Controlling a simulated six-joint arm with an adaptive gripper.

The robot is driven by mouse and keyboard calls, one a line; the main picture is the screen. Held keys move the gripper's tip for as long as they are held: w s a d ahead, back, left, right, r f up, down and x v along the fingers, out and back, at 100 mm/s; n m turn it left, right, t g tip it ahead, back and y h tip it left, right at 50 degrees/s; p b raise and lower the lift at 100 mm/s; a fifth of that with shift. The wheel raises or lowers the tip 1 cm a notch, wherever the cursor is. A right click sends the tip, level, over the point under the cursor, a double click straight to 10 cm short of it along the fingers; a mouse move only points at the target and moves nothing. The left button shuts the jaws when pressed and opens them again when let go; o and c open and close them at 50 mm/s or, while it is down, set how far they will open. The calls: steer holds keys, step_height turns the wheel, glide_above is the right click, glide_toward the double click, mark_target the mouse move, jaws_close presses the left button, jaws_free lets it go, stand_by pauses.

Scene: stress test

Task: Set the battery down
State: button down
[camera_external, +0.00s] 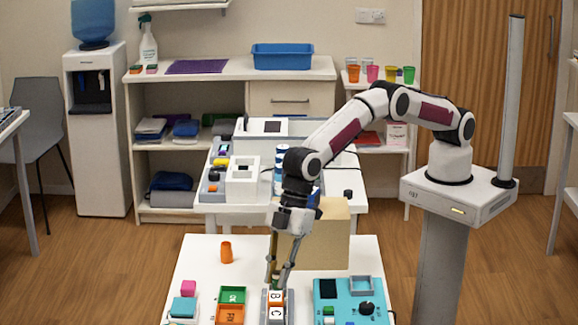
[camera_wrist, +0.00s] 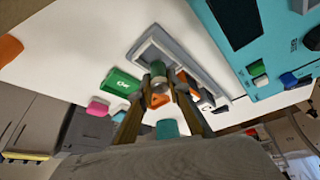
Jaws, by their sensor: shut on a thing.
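The battery is a small cylinder with a green body and a copper-coloured end. In the wrist view the battery (camera_wrist: 157,68) sits between the fingertips of my gripper (camera_wrist: 160,82), which is shut on it. In the external view my gripper (camera_external: 276,283) points down over the near white table, just behind a grey holder (camera_external: 264,305) with blocks marked B and C. The battery is mostly hidden there by the fingers. In the wrist view the grey holder (camera_wrist: 190,60) has an empty-looking slot beside the battery. I cannot tell whether the battery touches the holder.
A teal panel (camera_external: 325,288) with a black knob stands right. A cardboard box (camera_external: 325,240) is behind; an orange cup (camera_external: 226,252) stands back left.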

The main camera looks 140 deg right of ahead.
steer(key=shift+f, duration=0.5)
steer(key=shift+f, duration=0.5)
stand_by(0.6)
